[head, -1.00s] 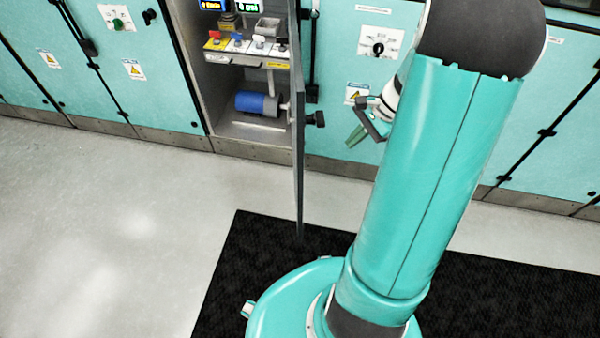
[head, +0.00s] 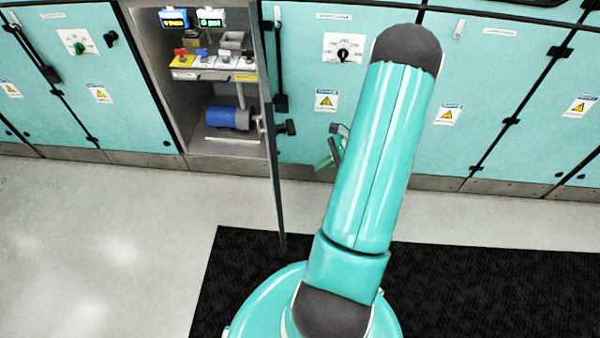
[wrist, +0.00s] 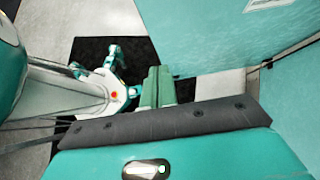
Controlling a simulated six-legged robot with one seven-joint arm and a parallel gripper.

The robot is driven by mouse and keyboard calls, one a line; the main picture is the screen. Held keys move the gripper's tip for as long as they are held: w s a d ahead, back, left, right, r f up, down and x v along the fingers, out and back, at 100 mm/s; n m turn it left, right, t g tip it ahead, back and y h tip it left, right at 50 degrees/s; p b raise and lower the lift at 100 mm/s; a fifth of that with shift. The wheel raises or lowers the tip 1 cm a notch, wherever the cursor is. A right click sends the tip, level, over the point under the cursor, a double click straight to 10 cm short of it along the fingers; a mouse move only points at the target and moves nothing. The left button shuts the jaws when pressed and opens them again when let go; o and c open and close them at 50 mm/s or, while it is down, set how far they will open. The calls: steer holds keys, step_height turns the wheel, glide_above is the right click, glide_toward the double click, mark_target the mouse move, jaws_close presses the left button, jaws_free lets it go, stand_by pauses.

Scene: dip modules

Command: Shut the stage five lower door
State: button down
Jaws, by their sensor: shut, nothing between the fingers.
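The one open lower door (head: 272,130) stands swung out from its cabinet, seen nearly edge-on in the head view. A black handle (head: 287,128) juts from its right side. My gripper (head: 325,162) is to the right of the door, apart from it in the picture and partly hidden behind my arm. In the wrist view, the green fingers (wrist: 155,88) of my gripper are together with nothing between them. I cannot make out the open door for sure in the wrist view.
The open cabinet (head: 215,155) holds a blue motor (head: 230,117), a shelf of coloured switches (head: 212,68) and two small displays. Closed teal cabinets stand on both sides. A black mat (head: 235,290) lies on the floor under me. Pale floor to the left is clear.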

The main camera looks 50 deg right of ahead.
steer(key=w+a+r+x, duration=0.1)
steer(key=r+x, duration=0.1)
steer(key=x, duration=0.9)
steer(key=shift+w+a+f, duration=0.15)
steer(key=shift+a+f, duration=0.15)
steer(key=shift+a, duration=0.15)
steer(key=shift+a, duration=0.1)
